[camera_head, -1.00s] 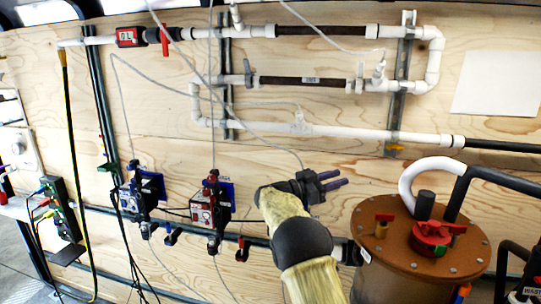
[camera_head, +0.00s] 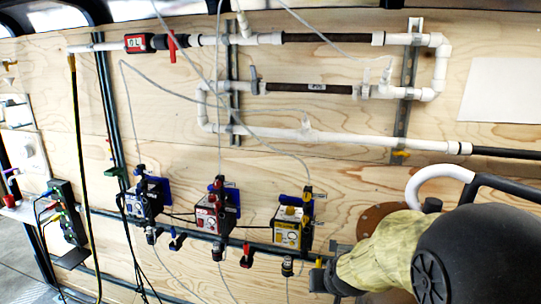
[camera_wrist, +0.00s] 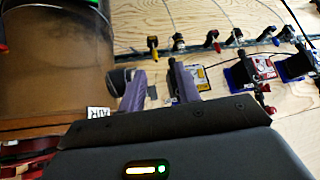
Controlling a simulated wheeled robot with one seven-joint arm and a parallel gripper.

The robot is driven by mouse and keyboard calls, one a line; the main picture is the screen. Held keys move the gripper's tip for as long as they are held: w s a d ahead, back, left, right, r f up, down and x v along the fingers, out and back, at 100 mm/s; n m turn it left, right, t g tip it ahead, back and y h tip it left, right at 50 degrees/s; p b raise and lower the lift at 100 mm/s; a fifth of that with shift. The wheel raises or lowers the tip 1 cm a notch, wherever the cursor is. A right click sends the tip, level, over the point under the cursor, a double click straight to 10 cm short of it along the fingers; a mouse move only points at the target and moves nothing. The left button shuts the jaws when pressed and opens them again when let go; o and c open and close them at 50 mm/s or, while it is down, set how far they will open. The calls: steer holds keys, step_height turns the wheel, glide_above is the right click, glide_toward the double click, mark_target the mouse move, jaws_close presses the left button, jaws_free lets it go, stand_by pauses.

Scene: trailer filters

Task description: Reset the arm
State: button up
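My arm fills the lower right of the head view, with a yellowish sleeve and a large dark joint. Its dark end, at the lower middle of that view, is partly hidden, and the fingertips are not clear there. In the wrist view my gripper (camera_wrist: 158,86) shows two purple fingers standing apart, with nothing held between them. The fingers appear between the brown tank (camera_wrist: 60,65) and the row of small pump units.
Red (camera_head: 215,212), yellow (camera_head: 291,228) and blue (camera_head: 150,198) pump units hang on a rail along the wooden wall. White pipes (camera_head: 340,135) run above. The brown tank's lid (camera_head: 375,220) is mostly behind my arm. A white sheet (camera_head: 502,90) is on the wall.

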steer(key=s+f+g, duration=0.2)
steer(key=s, duration=0.6)
steer(key=s+d+f+g, duration=0.1)
steer(key=s+f+g, duration=0.1)
steer(key=s, duration=0.6)
steer(key=shift+d+f+n+g, duration=0.2)
steer(key=shift+f+n+g, duration=0.1)
steer(key=shift+f+g, duration=0.15)
